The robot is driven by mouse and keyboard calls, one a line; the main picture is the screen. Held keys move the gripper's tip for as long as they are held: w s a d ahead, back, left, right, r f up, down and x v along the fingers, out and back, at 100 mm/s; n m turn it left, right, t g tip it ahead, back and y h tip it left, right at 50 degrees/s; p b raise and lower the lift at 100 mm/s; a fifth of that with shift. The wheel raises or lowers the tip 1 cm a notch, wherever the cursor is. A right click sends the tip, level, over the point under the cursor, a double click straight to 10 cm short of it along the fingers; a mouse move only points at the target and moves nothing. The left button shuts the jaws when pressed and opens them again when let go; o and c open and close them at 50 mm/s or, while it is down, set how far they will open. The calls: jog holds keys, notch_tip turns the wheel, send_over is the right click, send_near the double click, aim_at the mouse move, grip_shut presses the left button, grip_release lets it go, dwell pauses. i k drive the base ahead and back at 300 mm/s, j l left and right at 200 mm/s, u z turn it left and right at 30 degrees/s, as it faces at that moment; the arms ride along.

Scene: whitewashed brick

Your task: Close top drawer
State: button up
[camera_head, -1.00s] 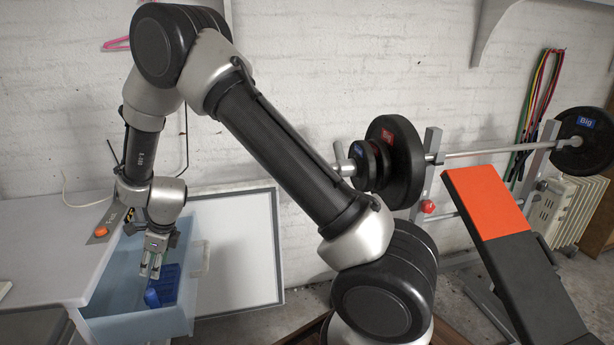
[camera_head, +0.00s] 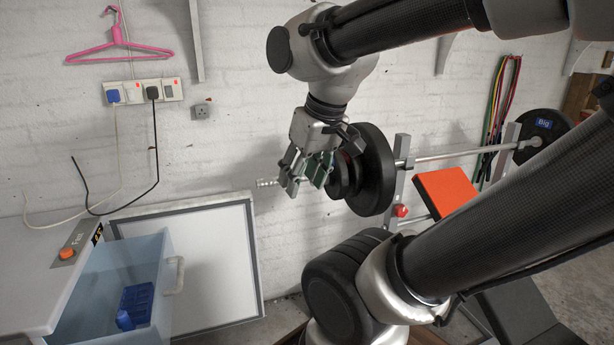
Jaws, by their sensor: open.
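The top drawer (camera_head: 97,293) is a pale blue, see-through drawer at the lower left, pulled out from the white cabinet (camera_head: 28,262). Its light handle (camera_head: 175,276) is on its right-hand front. A blue block-shaped holder (camera_head: 138,302) and a small blue piece (camera_head: 124,320) lie inside the drawer. My gripper (camera_head: 305,182) is open and empty, pointing down in the middle of the view. It is up and to the right of the drawer handle, apart from it.
A white framed panel (camera_head: 218,262) leans on the brick wall behind the drawer. A barbell with black plates (camera_head: 370,170) and a bench with a red pad (camera_head: 450,192) stand to the right. An orange button (camera_head: 67,253) is on the cabinet top.

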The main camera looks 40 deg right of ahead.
aim_at(160, 322)
jog(key=i+u, duration=0.1)
jog(key=i, duration=0.85)
